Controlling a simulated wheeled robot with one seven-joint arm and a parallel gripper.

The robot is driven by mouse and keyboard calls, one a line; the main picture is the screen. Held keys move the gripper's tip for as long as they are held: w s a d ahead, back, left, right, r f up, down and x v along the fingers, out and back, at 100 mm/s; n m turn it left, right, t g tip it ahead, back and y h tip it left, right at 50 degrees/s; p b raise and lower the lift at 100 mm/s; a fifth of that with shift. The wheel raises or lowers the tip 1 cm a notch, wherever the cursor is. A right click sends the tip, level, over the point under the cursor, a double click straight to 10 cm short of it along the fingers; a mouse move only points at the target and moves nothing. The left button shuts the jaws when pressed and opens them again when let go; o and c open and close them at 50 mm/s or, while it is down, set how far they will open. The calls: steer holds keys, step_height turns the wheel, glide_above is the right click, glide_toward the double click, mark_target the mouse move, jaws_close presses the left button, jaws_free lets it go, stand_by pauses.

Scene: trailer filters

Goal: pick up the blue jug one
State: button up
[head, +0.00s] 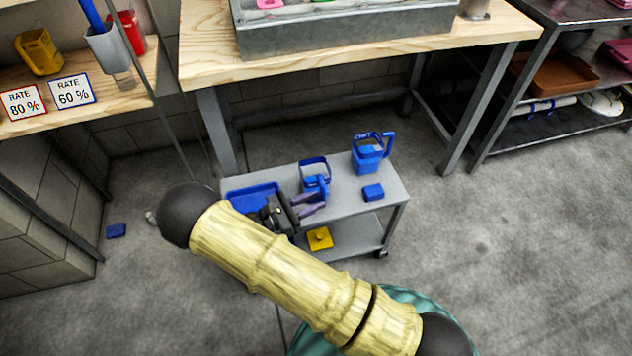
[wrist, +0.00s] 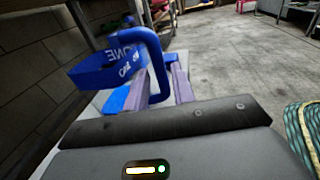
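A blue jug (head: 314,182) stands on the small grey cart, near its middle. In the wrist view the blue jug (wrist: 100,70) shows white lettering that reads "ONE", and its looped handle is close in front of me. My gripper (head: 312,204) has two purple fingers, apart, one on either side of the handle bar; in the wrist view the gripper (wrist: 160,88) shows the bar between them. Whether a finger touches the bar is unclear. A second blue jug (head: 368,158) stands farther right on the cart; no label is readable on it.
The cart (head: 345,205) also holds a blue tray (head: 250,195) and a small blue block (head: 373,192). A yellow item (head: 319,238) lies on its lower shelf. A wooden workbench (head: 370,58) stands behind. Another blue piece (head: 116,231) lies on the floor. The floor at right is clear.

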steer(key=b+x, duration=0.1)
steer(key=x, duration=0.3)
steer(key=shift+f+b, duration=0.2)
steer(key=shift+b, duration=0.2)
steer(key=shift+w+d, duration=0.3)
steer(key=shift+d, duration=0.2)
steer(key=shift+r, duration=0.1)
steer(key=shift+c, duration=0.3)
jaws_close()
